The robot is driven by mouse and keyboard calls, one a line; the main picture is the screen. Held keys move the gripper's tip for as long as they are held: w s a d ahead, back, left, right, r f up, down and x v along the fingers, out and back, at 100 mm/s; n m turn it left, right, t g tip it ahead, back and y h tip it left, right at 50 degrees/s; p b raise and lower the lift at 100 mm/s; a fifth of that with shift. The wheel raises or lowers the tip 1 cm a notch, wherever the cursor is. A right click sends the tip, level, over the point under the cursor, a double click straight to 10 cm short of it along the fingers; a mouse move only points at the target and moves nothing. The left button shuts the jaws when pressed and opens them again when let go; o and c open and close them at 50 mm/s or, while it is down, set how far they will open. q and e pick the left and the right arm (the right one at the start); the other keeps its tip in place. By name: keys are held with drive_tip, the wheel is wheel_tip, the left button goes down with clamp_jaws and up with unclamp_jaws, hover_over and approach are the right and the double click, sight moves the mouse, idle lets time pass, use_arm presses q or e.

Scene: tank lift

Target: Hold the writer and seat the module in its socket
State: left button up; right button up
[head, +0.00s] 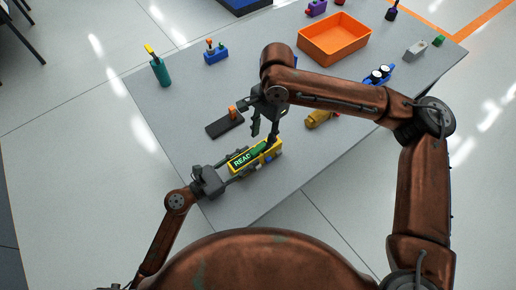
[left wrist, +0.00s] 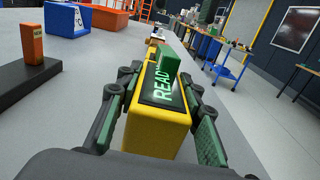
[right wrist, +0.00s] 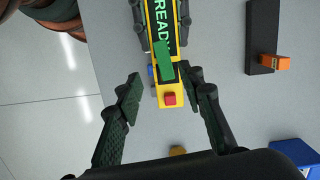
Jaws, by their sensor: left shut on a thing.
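The yellow writer (head: 270,155) lies near the table's front left edge, its screen showing green "READY" letters. It also shows in the left wrist view (left wrist: 155,135) and the right wrist view (right wrist: 161,88). My left gripper (head: 232,169) is shut on the writer, one finger along each side. A green block (left wrist: 170,62), seemingly the module, stands at the screen's far end; it also shows in the right wrist view (right wrist: 163,60). I cannot tell how deep it sits. My right gripper (right wrist: 165,105) is open and empty above the writer's end with a red button (right wrist: 170,99).
An orange block (left wrist: 33,42) stands on a dark bar (head: 225,123) beside the writer. A yellow object (head: 320,118) lies to the right.

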sight(258, 148)
drive_tip(key=shift+s+a+f, duration=0.1)
drive_tip(key=shift+a+f, duration=0.1)
drive_tip(key=shift+f, duration=0.75)
drive_tip(key=shift+w+a+f, duration=0.1)
drive_tip(key=shift+a+f, duration=0.15)
drive_tip(key=shift+f, duration=0.75)
drive_tip(key=shift+s+a+f, duration=0.1)
drive_tip(key=shift+a+f, duration=0.1)
drive_tip(key=shift+f, duration=0.75)
drive_tip(key=shift+c, duration=0.4)
clamp_jaws()
